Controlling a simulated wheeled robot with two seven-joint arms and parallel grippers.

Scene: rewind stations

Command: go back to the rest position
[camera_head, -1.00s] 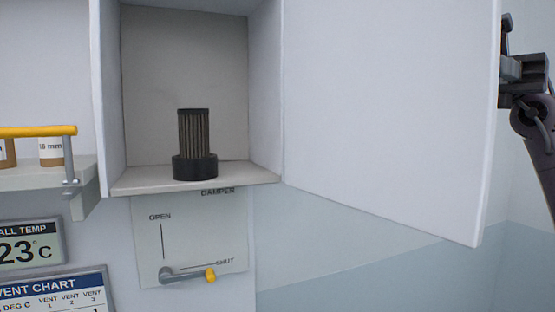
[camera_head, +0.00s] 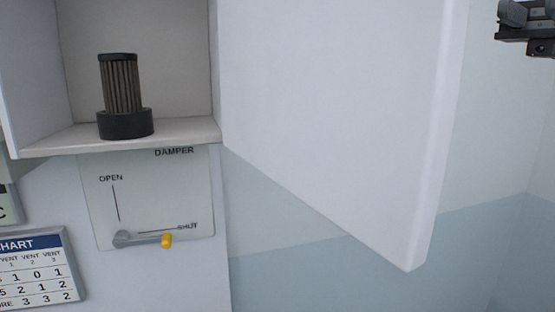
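My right gripper (camera_head: 526,30) shows in part at the top right corner of the head view, to the right of the open cabinet door. It is cut off by the picture edge, so I cannot tell whether its fingers are open or shut. Nothing is seen in the part that shows. My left gripper is not in view.
A white cabinet door (camera_head: 340,110) stands open in the middle. A dark pleated filter (camera_head: 122,85) stands upright on the cabinet shelf (camera_head: 185,132). Below, the damper lever (camera_head: 145,238) lies level, along the SHUT line. A vent chart (camera_head: 35,268) hangs lower left.

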